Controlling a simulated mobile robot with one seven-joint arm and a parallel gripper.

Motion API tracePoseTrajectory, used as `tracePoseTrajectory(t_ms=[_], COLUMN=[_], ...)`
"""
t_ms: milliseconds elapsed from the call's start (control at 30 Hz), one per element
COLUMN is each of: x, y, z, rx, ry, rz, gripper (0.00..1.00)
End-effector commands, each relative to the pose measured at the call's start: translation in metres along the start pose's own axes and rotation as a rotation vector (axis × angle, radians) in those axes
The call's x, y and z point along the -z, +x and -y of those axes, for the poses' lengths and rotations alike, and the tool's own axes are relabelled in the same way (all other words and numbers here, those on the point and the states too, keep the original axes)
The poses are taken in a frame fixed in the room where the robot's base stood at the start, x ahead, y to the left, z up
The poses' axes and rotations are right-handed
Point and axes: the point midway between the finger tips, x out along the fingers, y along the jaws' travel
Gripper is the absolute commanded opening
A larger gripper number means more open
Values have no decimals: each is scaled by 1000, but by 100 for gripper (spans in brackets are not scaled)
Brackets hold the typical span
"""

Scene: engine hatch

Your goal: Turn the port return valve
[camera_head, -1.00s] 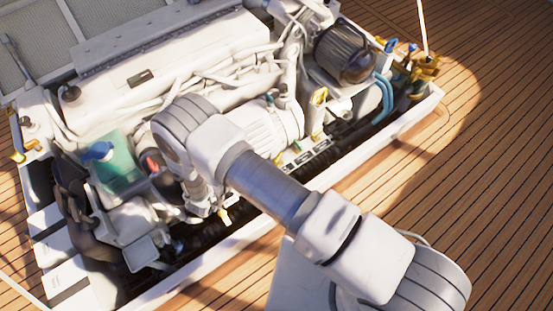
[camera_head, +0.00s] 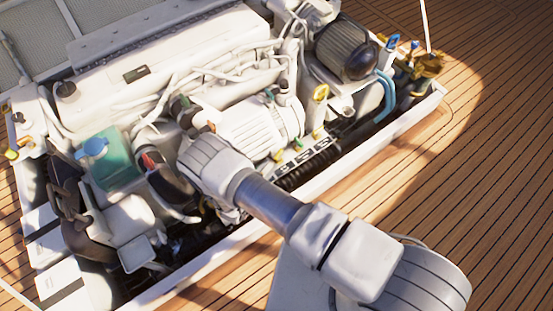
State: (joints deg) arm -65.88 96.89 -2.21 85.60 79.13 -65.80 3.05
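Valve-like handles, one blue (camera_head: 393,42) and several yellow-brown (camera_head: 430,62), sit at the right corner of the engine hatch. Another yellow handle (camera_head: 12,154) is at the hatch's left edge. I cannot tell which of them is the port return valve. My arm reaches from the lower right over the front edge of the hatch, its outer links over the engine's front middle. The handles at the right corner are well apart from the visible arm.
The white engine (camera_head: 170,60) fills the hatch, with pipes and hoses along it. A green tank with a blue cap (camera_head: 118,165) stands at left. A dark ribbed cylinder (camera_head: 345,52) and blue hoses (camera_head: 385,95) are at right. Wooden deck (camera_head: 490,150) right of the hatch is clear.

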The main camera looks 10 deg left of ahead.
Motion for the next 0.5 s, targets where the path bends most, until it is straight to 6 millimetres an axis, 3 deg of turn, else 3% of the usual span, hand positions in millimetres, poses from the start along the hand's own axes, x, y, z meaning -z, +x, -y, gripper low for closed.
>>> tracePoseTrajectory(t_ms=[200,500], x=[-2,0], y=[42,64], z=[0,0], rx=[0,0], ry=[2,1], rz=[-1,1], gripper=[31,31])
